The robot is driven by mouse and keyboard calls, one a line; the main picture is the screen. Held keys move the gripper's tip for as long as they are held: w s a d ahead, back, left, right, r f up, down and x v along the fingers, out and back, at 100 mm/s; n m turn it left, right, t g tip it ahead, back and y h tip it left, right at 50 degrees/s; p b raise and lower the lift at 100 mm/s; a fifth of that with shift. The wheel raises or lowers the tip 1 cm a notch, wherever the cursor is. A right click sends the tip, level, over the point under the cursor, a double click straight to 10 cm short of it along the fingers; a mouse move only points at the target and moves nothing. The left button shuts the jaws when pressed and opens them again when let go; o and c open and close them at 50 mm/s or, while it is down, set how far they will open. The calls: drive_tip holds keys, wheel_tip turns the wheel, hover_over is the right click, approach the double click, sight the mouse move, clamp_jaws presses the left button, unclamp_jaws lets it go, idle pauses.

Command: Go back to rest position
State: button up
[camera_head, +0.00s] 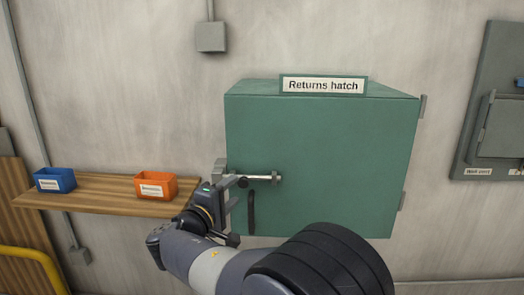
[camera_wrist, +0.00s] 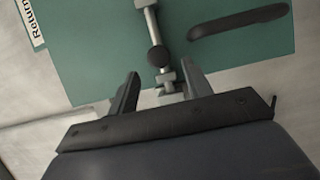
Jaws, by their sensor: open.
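My gripper (camera_wrist: 160,82) is open in the wrist view, its two dark fingers on either side of the end of a metal bolt. In the head view my gripper (camera_head: 234,184) is in front of the left edge of the green returns hatch (camera_head: 330,140). The silver sliding bolt (camera_head: 262,178) with a dark knob runs across the hatch door's left side; it also shows in the wrist view (camera_wrist: 150,25). Whether the fingers touch the bolt cannot be told. The hatch door appears shut, with a black handle (camera_head: 251,212) below the bolt.
A wooden shelf (camera_head: 100,203) at the left holds a blue bin (camera_head: 55,180) and an orange bin (camera_head: 156,186). A yellow rail (camera_head: 35,258) is at the lower left. A grey wall box (camera_head: 498,125) is at the right. The wall above the shelf is clear.

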sight(241, 184)
drive_tip(key=x, duration=0.5)
drive_tip(key=shift+w+d+p, duration=0.2)
drive_tip(key=shift+p, duration=0.15)
drive_tip(key=shift+d+p, duration=0.3)
drive_tip(key=shift+d, duration=1.75)
drive_tip(key=shift+a, duration=0.15)
